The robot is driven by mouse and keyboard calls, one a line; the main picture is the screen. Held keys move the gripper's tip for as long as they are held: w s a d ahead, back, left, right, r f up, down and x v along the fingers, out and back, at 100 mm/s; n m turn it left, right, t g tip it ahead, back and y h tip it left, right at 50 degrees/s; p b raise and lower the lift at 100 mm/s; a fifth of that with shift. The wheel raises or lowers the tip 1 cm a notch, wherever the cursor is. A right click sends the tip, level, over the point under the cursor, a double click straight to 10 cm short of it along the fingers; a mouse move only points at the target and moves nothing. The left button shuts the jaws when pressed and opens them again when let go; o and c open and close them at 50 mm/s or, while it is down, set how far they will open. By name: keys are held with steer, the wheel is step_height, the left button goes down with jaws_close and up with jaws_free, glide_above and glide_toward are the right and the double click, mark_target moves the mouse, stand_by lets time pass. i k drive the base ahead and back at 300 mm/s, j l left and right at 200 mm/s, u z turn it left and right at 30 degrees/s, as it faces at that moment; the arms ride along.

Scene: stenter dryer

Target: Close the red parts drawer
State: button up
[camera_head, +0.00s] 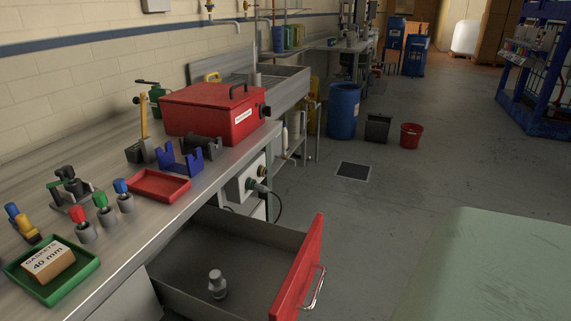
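The red parts drawer stands pulled out from under the metal workbench. Its red front (300,268) faces right, with a metal bar handle (315,288) on its outer side. The grey inside (205,258) is open to view and holds a small metal fitting (217,284) standing on its floor. The drawer's near end is cut off by the bottom edge of the picture. My gripper is not in view.
The workbench (215,182) carries a red box (212,112), a red tray (159,185), a green tray (50,272) and several tools. A pale green surface (490,265) stands at the right. Floor (385,205) shows clear between it and the drawer.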

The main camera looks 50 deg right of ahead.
mark_target(269, 269)
steer(key=j+z, duration=0.15)
steer(key=z, duration=0.3)
steer(key=j+z, duration=0.15)
steer(key=z, duration=0.3)
steer(key=i+l+z, duration=0.1)
steer(key=i+z, duration=0.4)
steer(key=z, duration=0.25)
